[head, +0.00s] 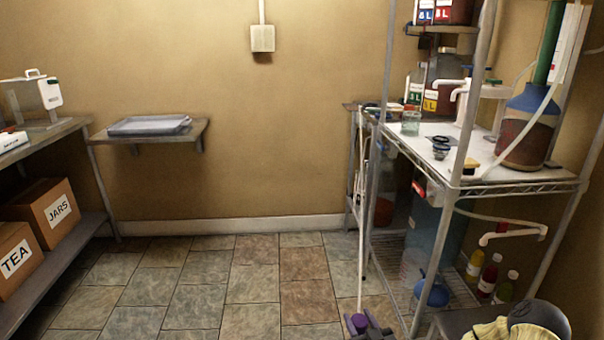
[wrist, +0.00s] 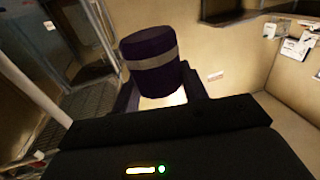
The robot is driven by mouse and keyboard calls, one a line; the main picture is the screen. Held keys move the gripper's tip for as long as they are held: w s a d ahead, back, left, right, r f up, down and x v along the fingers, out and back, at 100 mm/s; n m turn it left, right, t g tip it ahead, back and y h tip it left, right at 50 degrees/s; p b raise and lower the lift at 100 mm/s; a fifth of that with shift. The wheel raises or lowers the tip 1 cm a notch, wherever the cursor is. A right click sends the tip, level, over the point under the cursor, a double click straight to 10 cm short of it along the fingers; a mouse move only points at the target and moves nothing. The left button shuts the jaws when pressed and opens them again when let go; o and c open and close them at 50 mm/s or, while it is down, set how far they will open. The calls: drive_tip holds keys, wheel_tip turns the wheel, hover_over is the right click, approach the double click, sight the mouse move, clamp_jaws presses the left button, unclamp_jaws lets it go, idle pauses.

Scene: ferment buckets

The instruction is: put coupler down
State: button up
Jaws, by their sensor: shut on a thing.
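The coupler (wrist: 151,52) is a short dark purple cylinder with a grey band around it, seen close in the wrist view. My gripper (wrist: 160,84) is shut on it, with a dark finger on each side.
A wire rack (head: 520,186) on the right holds jars, a large jug (head: 527,130) and small dark parts (head: 440,147). A wall shelf (head: 190,139) bears a grey tray (head: 150,126). Boxes (head: 52,212) stand at left.

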wheel_tip(320, 180, up, 26)
drive_tip(key=s+m+h+p, duration=0.2)
drive_tip(key=h+p, duration=0.3)
drive_tip(key=p, duration=2.7)
drive_tip(key=shift+m+t+p, duration=0.3)
drive_tip(key=shift+m+p, duration=0.05)
drive_tip(key=shift+m, duration=0.15)
drive_tip(key=s+f, duration=0.4)
drive_tip(key=f, duration=0.1)
drive_tip(key=shift+s+f, duration=0.2)
drive_tip(key=shift+f, duration=0.05)
drive_tip(key=shift+f, duration=0.1)
idle(0.6)
